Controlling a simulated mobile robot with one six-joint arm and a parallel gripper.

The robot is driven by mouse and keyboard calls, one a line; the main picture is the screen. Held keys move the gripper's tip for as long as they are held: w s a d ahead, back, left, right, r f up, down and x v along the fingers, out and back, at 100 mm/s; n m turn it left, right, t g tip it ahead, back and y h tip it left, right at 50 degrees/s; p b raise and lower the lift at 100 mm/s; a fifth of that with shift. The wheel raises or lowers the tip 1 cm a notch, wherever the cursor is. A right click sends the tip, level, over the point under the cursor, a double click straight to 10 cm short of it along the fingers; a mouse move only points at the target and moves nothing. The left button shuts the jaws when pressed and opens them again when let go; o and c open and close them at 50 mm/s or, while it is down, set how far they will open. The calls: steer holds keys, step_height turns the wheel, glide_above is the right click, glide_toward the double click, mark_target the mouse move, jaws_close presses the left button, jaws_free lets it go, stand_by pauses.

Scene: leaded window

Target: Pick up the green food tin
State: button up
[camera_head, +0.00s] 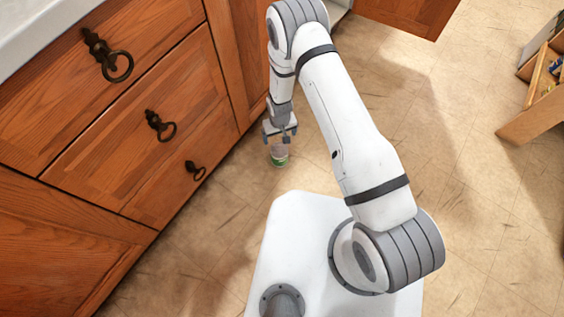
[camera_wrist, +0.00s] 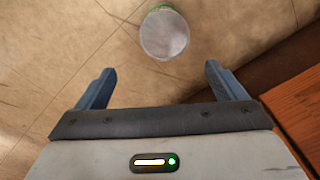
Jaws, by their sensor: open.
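The green food tin (camera_head: 280,158) stands on the tiled floor close to the wooden cabinet front, with a green band low on its side and a greyish top. In the wrist view its round pale lid (camera_wrist: 164,36) shows at the top of the picture, with a little green at its far rim. My gripper (camera_head: 280,139) points down just above the tin in the head view. In the wrist view my gripper (camera_wrist: 158,80) is open and empty, and the tin lies beyond the fingertips, roughly centred between them. I cannot tell the exact height gap.
Wooden drawers (camera_head: 150,120) with dark ring handles stand left of the tin. The cabinet edge (camera_wrist: 298,105) is close to the right finger in the wrist view. A wooden box (camera_head: 540,95) is at the far right. The floor (camera_head: 460,190) between is clear.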

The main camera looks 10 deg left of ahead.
mark_target(279, 149)
steer(key=f, duration=0.2)
steer(key=s+f+b, duration=0.1)
steer(key=f, duration=0.3)
steer(key=shift+s+a+f, duration=0.1)
steer(key=shift+s+f, duration=0.2)
steer(key=f+b, duration=0.1)
steer(key=f, duration=0.2)
steer(key=f+b, duration=0.2)
steer(key=shift+s+f+b, duration=0.2)
steer(key=shift+f+b, duration=0.1)
steer(key=shift+f, duration=0.1)
steer(key=shift+r, duration=0.1)
steer(key=shift+c, duration=0.2)
steer(key=c, duration=1.4)
